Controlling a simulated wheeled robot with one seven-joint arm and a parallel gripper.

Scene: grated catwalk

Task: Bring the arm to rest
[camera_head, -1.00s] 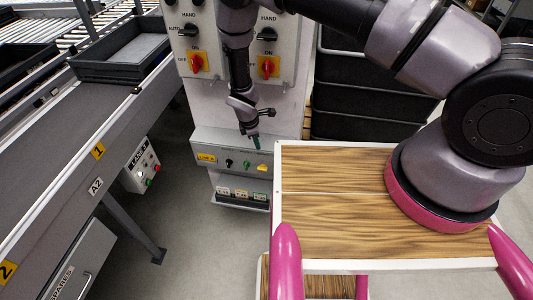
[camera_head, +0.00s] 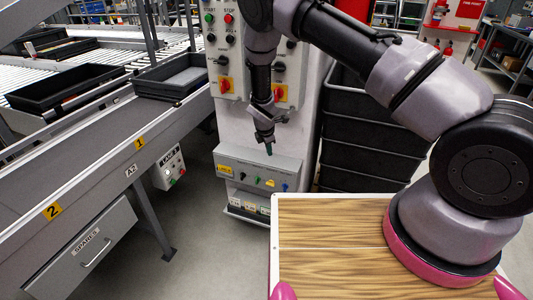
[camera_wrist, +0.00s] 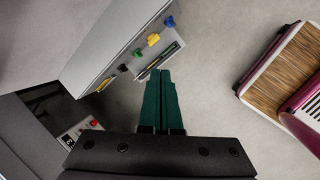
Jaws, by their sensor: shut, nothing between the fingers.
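My arm reaches from its base on the wood-topped cart top (camera_head: 330,235) over to the control cabinet. My gripper (camera_head: 268,150) points down just above the front of the grey switch box (camera_head: 262,168). In the wrist view the two green fingers of my gripper (camera_wrist: 161,75) lie side by side, shut and empty. The switch box (camera_wrist: 112,45) is to their upper left there, with blue, green, yellow and black knobs. Whether the fingertips touch the box cannot be told.
A conveyor (camera_head: 90,165) with dark trays (camera_head: 180,77) runs along the left. A small lane box (camera_head: 168,167) hangs under its edge. Black stacked crates (camera_head: 365,130) stand right of the cabinet. Grey floor (camera_head: 205,240) is clear between conveyor and cart.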

